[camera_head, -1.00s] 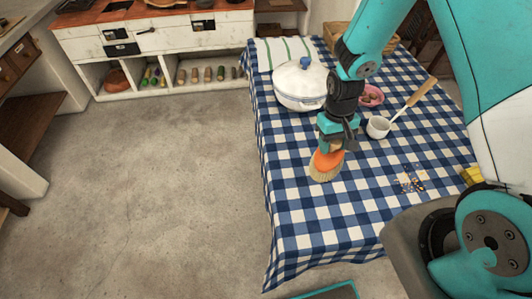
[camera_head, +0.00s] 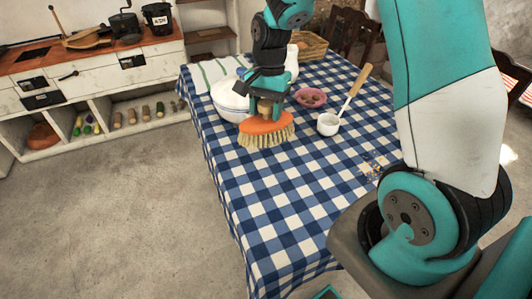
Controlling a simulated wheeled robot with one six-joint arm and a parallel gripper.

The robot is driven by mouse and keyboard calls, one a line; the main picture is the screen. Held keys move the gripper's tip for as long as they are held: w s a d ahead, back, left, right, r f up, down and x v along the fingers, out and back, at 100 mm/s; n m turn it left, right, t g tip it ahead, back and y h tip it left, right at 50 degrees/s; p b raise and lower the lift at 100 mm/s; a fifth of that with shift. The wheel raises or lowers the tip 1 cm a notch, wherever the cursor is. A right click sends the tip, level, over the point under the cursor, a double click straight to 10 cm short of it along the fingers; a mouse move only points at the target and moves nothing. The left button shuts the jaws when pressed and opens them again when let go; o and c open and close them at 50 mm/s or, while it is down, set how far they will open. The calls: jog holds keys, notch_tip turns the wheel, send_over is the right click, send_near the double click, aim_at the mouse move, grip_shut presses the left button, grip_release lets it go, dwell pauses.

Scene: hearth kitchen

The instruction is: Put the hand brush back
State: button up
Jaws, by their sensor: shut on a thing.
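The hand brush (camera_head: 266,130) has an orange back and pale bristles that point down. My gripper (camera_head: 265,106) is shut on it from above, and the jaws hide part of its top. The brush is over the blue-and-white checked table (camera_head: 262,205), near its left side and in front of the white pot. I cannot tell whether the bristles touch the cloth or hang just above it.
A white lidded pot (camera_head: 229,101) stands close behind the brush, partly hidden. A white dipper (camera_head: 328,124) with a wooden handle and a pink bowl (camera_head: 311,97) are to the right. Crumbs (camera_head: 375,165) lie on the cloth. A basket (camera_head: 312,45) is at the back.

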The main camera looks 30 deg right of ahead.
notch_tip(320, 180, down, 13)
jog(key=shift+f, duration=0.1)
jog(key=shift+f, duration=0.1)
dwell(0.3)
jog(key=o, duration=1)
jog(key=shift+o, duration=0.2)
